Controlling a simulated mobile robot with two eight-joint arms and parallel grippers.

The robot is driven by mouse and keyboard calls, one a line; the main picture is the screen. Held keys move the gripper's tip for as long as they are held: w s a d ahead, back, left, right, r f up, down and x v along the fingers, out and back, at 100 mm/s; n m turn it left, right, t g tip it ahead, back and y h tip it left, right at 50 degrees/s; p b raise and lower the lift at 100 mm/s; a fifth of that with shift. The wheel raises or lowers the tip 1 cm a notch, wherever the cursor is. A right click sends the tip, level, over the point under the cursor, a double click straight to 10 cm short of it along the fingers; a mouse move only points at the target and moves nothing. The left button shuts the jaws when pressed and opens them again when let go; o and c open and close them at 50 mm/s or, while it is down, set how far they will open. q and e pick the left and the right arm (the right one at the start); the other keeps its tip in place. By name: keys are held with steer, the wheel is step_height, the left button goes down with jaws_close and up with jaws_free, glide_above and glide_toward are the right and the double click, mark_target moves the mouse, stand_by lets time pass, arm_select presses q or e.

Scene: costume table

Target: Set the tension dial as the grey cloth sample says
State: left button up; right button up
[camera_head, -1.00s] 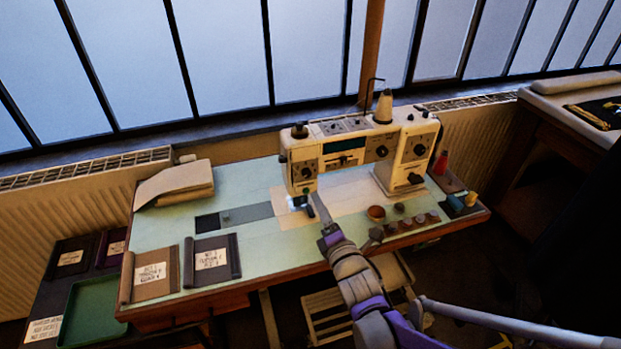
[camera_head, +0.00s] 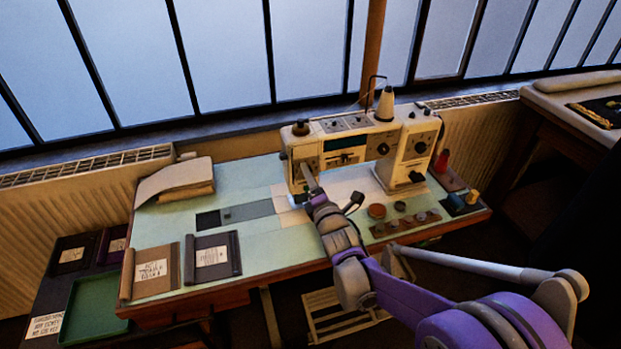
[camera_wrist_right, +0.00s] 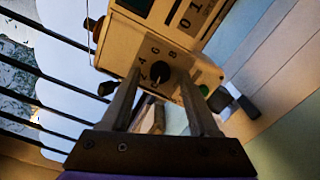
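The tension dial (camera_wrist_right: 160,73) is a small black knob on the cream face of the sewing machine (camera_head: 400,150), with printed numbers around it; I cannot tell its exact setting. My right gripper (camera_wrist_right: 161,82) is open, its two fingers apart on either side of the dial in the wrist view; contact is unclear. In the head view, the right gripper (camera_head: 311,180) is at the machine's left head and covers the dial. The grey cloth sample (camera_head: 228,268) lies on the table's front left; its white label is too small to read surely. My left gripper is not in view.
A brown sample (camera_head: 165,288) lies left of the grey one. The presser area and a lever stand beside my right gripper. A round pot (camera_head: 377,211) and a row of small items are on the right. A green tray (camera_head: 93,300) sits lower left.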

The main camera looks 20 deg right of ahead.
jaws_close()
steer(key=shift+m, duration=0.3)
steer(key=shift+d+n+b, duration=0.1)
steer(key=shift+n+b, duration=1.2)
steer(key=shift+n, duration=15.1)
